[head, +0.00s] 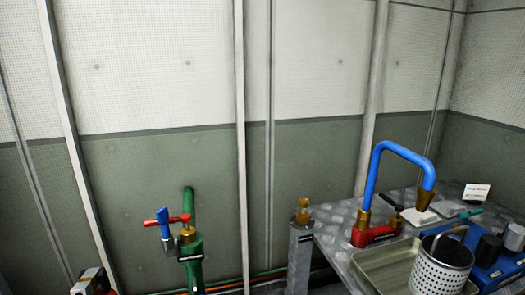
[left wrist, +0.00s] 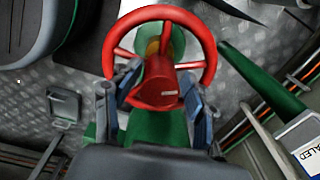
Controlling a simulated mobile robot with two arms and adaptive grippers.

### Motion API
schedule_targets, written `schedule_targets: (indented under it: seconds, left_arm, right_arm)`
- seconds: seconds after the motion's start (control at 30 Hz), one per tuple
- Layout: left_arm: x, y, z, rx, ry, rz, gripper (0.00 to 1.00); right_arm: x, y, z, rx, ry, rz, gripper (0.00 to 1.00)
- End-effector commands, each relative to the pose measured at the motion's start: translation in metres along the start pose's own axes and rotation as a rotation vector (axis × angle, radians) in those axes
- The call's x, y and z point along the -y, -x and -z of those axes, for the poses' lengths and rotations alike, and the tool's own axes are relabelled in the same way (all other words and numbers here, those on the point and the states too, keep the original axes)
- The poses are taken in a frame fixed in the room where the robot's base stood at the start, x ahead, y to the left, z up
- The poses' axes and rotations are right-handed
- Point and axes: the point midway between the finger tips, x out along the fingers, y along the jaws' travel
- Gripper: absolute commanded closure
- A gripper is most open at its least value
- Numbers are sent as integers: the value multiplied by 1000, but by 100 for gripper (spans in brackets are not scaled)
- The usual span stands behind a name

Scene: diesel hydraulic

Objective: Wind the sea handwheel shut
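The red handwheel (left wrist: 208,55) shows in the left wrist view, with a round rim, spokes and a red central block (left wrist: 158,82) above a green body (left wrist: 155,130). I cannot read whether this is the sea handwheel. My left gripper (left wrist: 158,80) has its two grey fingers spread apart, one on each side of the central block, overlapping the lower part of the wheel. The fingers look open; whether they touch the wheel is unclear. The wheel is not recognisable in the head view. My right gripper is in neither view.
In the head view a green pipe valve (head: 190,245) with red and blue handles stands left of centre. A metal bench (head: 335,220) at right carries a blue bent pipe (head: 375,165), a tray (head: 365,270) and a perforated basket (head: 440,268). A green bar (left wrist: 262,82) runs right of the wheel.

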Motion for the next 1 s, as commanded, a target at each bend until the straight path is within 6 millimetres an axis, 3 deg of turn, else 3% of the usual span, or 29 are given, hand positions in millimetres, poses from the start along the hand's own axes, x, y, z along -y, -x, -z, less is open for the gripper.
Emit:
schedule_targets:
  seconds: [0.23,0.53,0.77,0.87,0.9,1.0]
  left_arm:
    - [-3,-2,-1,5,375,-5,47]
    - [-2,-2,-2,6,439,-4,47]
    - [-2,-3,-2,8,437,-5,92]
    - [-3,-4,-3,9,436,-5,95]
    - [-3,-4,-3,9,436,-5,60]
    - [-3,-5,-3,11,435,-6,40]
  right_arm:
    - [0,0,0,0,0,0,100]
    - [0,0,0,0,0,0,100]
    - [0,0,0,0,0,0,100]
    - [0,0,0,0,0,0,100]
    - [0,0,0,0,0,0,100]
    - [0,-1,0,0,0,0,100]
